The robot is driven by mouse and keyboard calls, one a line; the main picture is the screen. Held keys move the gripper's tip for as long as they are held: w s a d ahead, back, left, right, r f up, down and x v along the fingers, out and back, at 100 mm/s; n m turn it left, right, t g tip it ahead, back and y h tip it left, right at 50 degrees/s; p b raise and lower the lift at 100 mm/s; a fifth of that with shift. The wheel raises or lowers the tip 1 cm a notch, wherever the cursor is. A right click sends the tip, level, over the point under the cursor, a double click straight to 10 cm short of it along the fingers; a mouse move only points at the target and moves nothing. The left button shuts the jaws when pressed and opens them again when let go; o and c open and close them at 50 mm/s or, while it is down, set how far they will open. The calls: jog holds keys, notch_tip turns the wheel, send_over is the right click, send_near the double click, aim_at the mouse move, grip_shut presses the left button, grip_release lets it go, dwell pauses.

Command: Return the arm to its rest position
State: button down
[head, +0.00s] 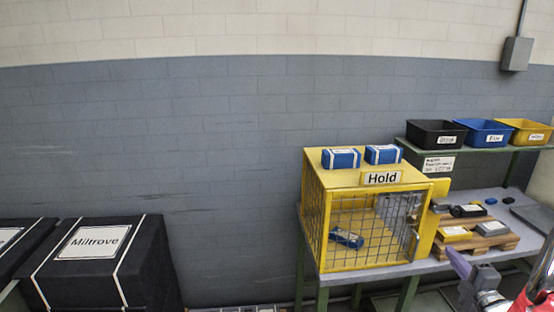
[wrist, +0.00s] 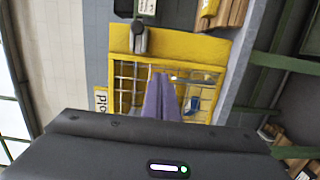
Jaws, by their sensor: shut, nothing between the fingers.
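My gripper (head: 454,258) is at the lower right of the head view, in front of the wooden pallet and right of the yellow cage. Its purple fingers (wrist: 160,82) are shut together with nothing between them. In the wrist view they point toward the yellow cage (wrist: 124,40), whose mesh shows behind them. My red and grey arm enters at the right edge of the head view. The yellow cage (head: 312,212) is labelled Hold. A blue item (head: 347,238) lies inside it, behind the mesh; a blue item (wrist: 196,104) also shows in the wrist view.
Two blue packs (head: 341,158) sit on the cage roof. Right of it, a pallet (head: 482,243) holds yellow, grey and black items. Black, blue and yellow bins (head: 486,133) stand on a shelf. A black box (head: 95,270) labelled Miltrove stands at lower left.

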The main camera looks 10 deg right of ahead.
jog(key=s+d+f+m+g+h, duration=0.2)
jog(key=s+f+m+g+h, duration=0.1)
jog(key=s+f+m+g, duration=0.95)
jog(key=s+a+r+m+y, duration=0.1)
jog(key=a+r, duration=0.6)
jog(key=a, duration=0.8)
jog(key=s+a+r+m+y, duration=0.1)
jog(key=s+a+r+y, duration=0.2)
jog(key=a+r, duration=0.4)
jog(key=s+a+r+m+y, duration=0.1)
jog(key=s+a+r, duration=0.3)
jog(key=a, duration=2)
notch_tip(320, 180, up, 3)
jog(key=shift+s+r+y, duration=0.1)
jog(key=shift+s+y, duration=0.15)
jog(key=shift+y, duration=0.15)
jog(key=shift+m, duration=0.25)
